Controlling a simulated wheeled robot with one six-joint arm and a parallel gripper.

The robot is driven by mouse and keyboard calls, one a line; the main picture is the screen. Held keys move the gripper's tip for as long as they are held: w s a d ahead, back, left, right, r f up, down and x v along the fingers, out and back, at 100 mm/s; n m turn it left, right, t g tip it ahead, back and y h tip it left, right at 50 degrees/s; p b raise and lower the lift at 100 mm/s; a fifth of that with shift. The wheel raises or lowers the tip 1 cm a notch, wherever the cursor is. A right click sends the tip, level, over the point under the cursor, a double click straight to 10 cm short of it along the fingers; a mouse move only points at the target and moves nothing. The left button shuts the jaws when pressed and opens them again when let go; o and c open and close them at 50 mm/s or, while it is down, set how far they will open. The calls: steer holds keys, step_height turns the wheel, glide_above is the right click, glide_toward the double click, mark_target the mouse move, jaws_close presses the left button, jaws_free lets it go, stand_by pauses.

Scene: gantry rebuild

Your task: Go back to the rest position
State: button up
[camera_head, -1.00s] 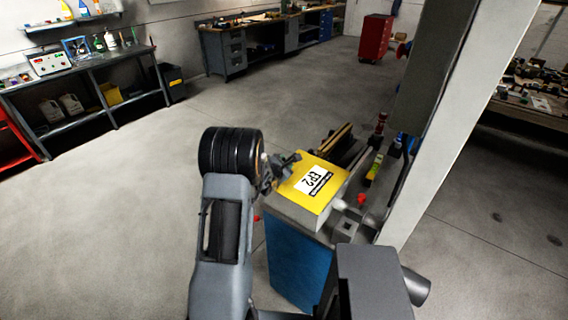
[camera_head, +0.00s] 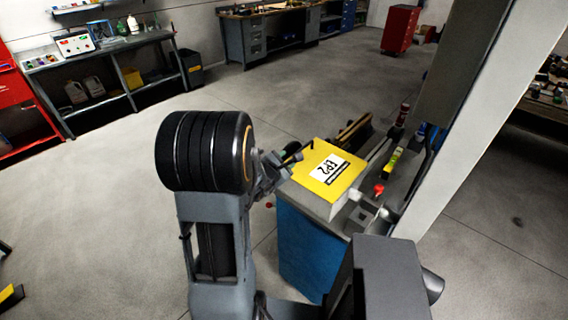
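My arm rises at the lower middle of the head view, with its black ribbed joint in front. My gripper (camera_head: 284,163) is partly hidden behind that joint, at the left edge of a yellow-topped box marked EP2 (camera_head: 326,172). A thin dark and greenish shape shows at the fingertips; I cannot tell whether it is held or lies behind them. I cannot make out the gap between the fingers.
The box stands on a blue cabinet (camera_head: 308,245) with a red knob (camera_head: 379,190) and small items beside it. A grey post (camera_head: 490,110) rises at the right. Shelves (camera_head: 110,80), a workbench (camera_head: 245,45) and a red cabinet (camera_head: 400,28) stand farther back.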

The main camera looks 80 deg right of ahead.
steer(key=shift+w+a, duration=0.15)
steer(key=shift+a, duration=0.1)
stand_by(0.6)
